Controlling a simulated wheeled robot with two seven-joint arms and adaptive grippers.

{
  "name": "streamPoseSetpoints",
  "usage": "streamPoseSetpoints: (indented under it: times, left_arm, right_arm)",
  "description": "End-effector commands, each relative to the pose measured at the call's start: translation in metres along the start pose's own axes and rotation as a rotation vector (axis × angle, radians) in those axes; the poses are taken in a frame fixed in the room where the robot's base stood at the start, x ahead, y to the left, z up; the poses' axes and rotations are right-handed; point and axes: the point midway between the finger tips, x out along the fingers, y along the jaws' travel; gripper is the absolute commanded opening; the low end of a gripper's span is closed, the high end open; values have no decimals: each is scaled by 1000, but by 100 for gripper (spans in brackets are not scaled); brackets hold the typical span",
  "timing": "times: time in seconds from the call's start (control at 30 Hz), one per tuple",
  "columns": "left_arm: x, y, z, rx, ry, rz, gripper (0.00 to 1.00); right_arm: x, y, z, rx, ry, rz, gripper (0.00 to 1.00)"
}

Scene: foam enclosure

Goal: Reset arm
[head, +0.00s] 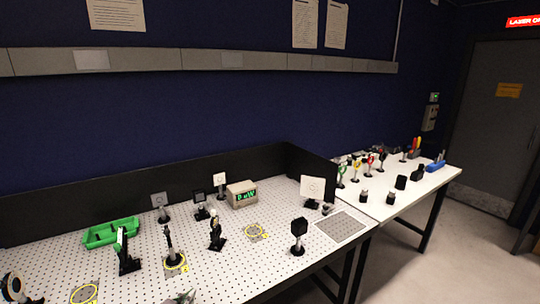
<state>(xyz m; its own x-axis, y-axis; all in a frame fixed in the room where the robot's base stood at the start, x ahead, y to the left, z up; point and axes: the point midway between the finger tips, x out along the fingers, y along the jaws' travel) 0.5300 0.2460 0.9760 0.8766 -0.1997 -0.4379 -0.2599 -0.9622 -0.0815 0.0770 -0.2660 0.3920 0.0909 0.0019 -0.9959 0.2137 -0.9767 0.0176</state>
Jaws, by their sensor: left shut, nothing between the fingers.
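My left gripper (182,297) shows only as a small grey tip at the bottom edge of the head view, over the front of the perforated optical table (215,272). It is shut and empty, apart from the posts and mounts around it. The rest of my left arm is below the picture. My right gripper is not in view.
Several post-mounted optics, such as a black one (298,235), stand on the table. A green tray (111,232) and a display box (241,194) sit towards the back. A white side table (408,190) with more mounts is at the right. Floor (455,245) is clear beyond.

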Motion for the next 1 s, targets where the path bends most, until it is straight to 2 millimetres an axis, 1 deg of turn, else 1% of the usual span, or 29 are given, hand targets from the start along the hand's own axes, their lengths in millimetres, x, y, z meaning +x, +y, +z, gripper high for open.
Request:
streamPoseSetpoints:
  times: [0.03, 0.37, 0.57, 0.77, 1.0]
  left_arm:
    - [-3, 4, 4, -11, -22, -13, 0]
    - [-26, 21, 38, -34, -205, -87, 0]
    - [-46, 31, 59, -48, -324, -108, 0]
    - [-69, 43, 79, -64, -454, -112, 0]
    - [-103, 58, 103, -83, -616, -92, 0]
  right_arm:
    - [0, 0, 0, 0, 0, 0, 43]
    - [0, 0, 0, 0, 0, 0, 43]
    - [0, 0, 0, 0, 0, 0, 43]
    - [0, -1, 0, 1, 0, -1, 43]
    - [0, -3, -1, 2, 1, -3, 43]
